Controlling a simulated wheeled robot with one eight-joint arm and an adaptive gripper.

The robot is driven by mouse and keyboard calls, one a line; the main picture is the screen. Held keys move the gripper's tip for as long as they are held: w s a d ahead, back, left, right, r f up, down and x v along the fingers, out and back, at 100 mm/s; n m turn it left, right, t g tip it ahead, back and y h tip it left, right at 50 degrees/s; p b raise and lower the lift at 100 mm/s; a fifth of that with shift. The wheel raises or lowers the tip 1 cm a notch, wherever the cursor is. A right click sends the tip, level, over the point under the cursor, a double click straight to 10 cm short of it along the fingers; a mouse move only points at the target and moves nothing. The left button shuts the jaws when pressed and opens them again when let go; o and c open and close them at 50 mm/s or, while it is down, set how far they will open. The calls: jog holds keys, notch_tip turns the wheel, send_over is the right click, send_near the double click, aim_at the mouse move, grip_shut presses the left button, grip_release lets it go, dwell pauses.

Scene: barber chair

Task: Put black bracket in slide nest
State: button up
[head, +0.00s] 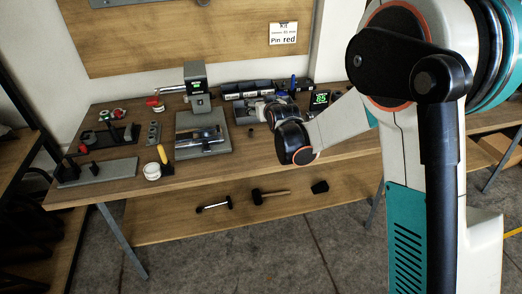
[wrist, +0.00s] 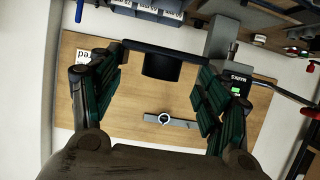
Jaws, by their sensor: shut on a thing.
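In the wrist view my gripper (wrist: 161,70) has its two dark green-padded fingers set wide apart. A black bracket (wrist: 160,66), a bar with a short block under its middle, spans between them and is held there. In the head view my dark wrist (head: 295,142) is over the bench's front edge, and the fingers and bracket beyond it are mostly hidden. A grey base plate with a metal slide fixture (head: 203,137) lies left of my wrist. I cannot tell for sure whether the slide nest is part of it.
The marking press (head: 196,85) stands behind the slide fixture and also shows in the wrist view (wrist: 232,75). Labelled bins (head: 245,88) line the back. A small green display (head: 320,98) stands right of my wrist. A yellow-handled tool (head: 162,154), white cup (head: 152,171) and peg plate (head: 97,171) occupy the left.

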aim_at(262, 152)
notch_tip(262, 152, down, 19)
jog(key=b, duration=0.7)
jog(key=shift+f, duration=0.2)
jog(key=shift+r, duration=0.1)
jog(key=o, duration=1.2)
jog(key=shift+c, duration=0.2)
jog(key=shift+f, duration=0.2)
jog(key=p+v, duration=0.3)
jog(key=v, duration=1)
jog(key=shift+s+d+r, duration=0.15)
jog(key=shift+s+r, duration=0.15)
jog(key=shift+r, duration=0.1)
